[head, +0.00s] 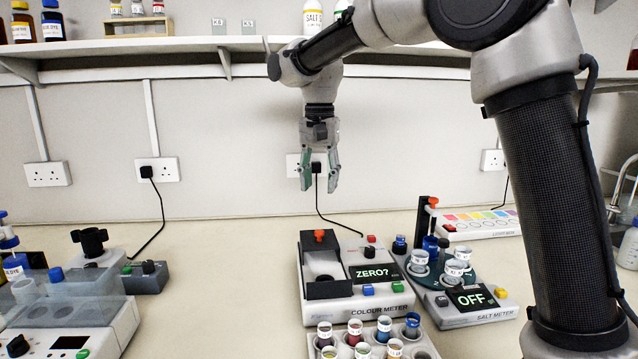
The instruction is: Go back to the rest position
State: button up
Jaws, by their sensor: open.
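My gripper (319,183) hangs from my arm in the upper middle of the head view, fingers pointing down. Its two fingers are apart with nothing between them. It is in the air in front of the back wall, above the colour meter (335,312). The colour meter's screen reads "ZERO?". The gripper appears clear of everything below it.
A salt meter (490,316) with its screen reading "OFF" stands at the right, with cups on it. A rack (340,349) of several vials is at the front. Grey equipment (95,310) stands at the left. A shelf (150,46) with bottles runs above.

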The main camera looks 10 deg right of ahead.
jog(key=s+d+f+n+t, duration=0.2)
jog(key=s+d, duration=1.1)
jog(key=s, duration=0.1)
jog(key=s+d+f+n+t, duration=0.2)
jog(key=s+d, duration=1.2)
jog(key=s, duration=0.1)
jog(key=shift+d+f+n, duration=0.15)
jog(key=shift+n, duration=0.15)
